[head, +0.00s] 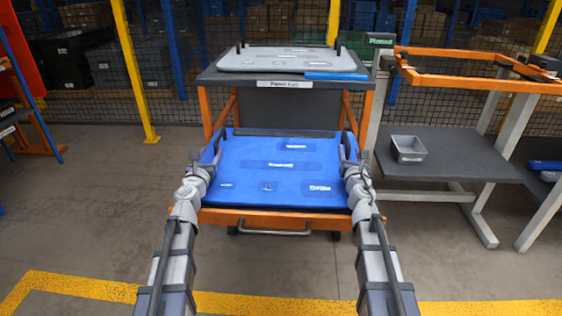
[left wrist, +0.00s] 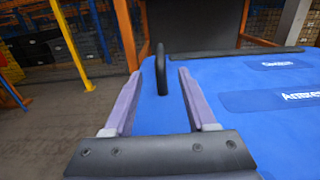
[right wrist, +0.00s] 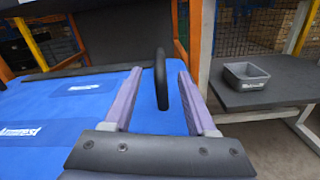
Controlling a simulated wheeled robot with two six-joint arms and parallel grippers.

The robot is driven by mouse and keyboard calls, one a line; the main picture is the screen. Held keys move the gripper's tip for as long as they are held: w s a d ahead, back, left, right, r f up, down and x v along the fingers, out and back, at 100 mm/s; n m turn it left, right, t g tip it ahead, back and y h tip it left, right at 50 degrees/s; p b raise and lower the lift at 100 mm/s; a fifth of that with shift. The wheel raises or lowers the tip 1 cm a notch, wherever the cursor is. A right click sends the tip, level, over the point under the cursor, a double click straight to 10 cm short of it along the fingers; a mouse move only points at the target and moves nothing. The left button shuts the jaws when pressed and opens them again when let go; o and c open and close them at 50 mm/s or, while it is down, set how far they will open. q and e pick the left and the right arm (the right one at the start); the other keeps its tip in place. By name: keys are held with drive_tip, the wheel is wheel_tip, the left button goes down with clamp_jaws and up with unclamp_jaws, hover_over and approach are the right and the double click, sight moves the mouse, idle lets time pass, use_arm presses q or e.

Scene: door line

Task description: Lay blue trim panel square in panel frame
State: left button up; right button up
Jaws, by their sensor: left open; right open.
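The blue trim panel (head: 257,174) lies flat on the lower shelf of an orange cart, with a black handle at each side. My left gripper (head: 206,157) is open at the panel's left edge; in the left wrist view its fingers stand on either side of the left handle (left wrist: 161,70). My right gripper (head: 354,158) is open at the right edge; in the right wrist view its fingers stand on either side of the right handle (right wrist: 160,80). The orange panel frame (head: 470,79) is on a stand at the right, its middle open.
A grey panel (head: 270,61) lies on the cart's upper shelf (head: 222,79), with a blue strip (head: 336,76) at its front. A grey bin (head: 408,149) sits on the stand's lower shelf (head: 450,165). The floor before the cart is clear.

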sight(215, 145)
use_arm(q)
drive_tip(key=w, duration=0.6)
drive_tip(key=shift+w+d, duration=0.1)
drive_tip(key=shift+d, duration=0.15)
use_arm(e)
drive_tip(key=w, duration=0.6)
drive_tip(key=shift+w+d, duration=0.1)
drive_tip(key=shift+d, duration=0.15)
use_arm(q)
drive_tip(key=shift+c, duration=0.2)
use_arm(e)
drive_tip(key=shift+c, duration=0.2)
use_arm(q)
clamp_jaws()
use_arm(e)
clamp_jaws()
drive_tip(key=shift+a, duration=0.1)
